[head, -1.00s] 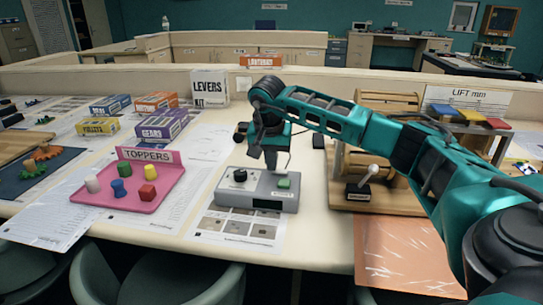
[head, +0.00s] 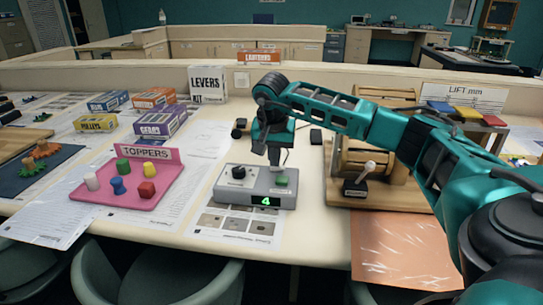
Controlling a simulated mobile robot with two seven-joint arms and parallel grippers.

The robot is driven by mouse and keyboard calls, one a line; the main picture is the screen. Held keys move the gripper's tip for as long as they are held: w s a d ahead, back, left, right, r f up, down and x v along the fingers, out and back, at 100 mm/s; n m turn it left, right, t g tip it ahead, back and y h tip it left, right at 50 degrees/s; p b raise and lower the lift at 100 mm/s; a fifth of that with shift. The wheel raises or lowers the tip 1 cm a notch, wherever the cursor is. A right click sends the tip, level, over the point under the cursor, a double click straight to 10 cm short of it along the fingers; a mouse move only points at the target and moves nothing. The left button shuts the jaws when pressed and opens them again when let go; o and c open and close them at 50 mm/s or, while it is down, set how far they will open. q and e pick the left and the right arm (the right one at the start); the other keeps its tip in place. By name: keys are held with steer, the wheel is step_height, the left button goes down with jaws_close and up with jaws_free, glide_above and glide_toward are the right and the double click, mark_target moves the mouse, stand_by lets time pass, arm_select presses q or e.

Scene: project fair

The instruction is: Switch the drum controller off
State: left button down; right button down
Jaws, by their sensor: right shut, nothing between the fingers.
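The drum controller looks to be the grey box (head: 232,197) on the table, below the middle of the head view. It has a black knob (head: 238,172) on its left, a green button (head: 281,181) on its right, and a front display (head: 265,201) lit with a green 4. My right gripper (head: 275,163) points down just above and behind the green button, shut and empty. I cannot tell whether its tips touch the box. My left gripper is not in view.
A pink toppers tray (head: 118,196) with several coloured pieces lies to the left. Kit boxes (head: 208,85) stand behind. A printed sheet (head: 238,225) lies in front.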

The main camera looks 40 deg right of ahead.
steer(key=shift+a+r, duration=0.1)
steer(key=shift+r, duration=0.2)
steer(key=v, duration=1.2)
steer(key=shift+r+p, duration=0.15)
steer(key=shift+p, duration=0.2)
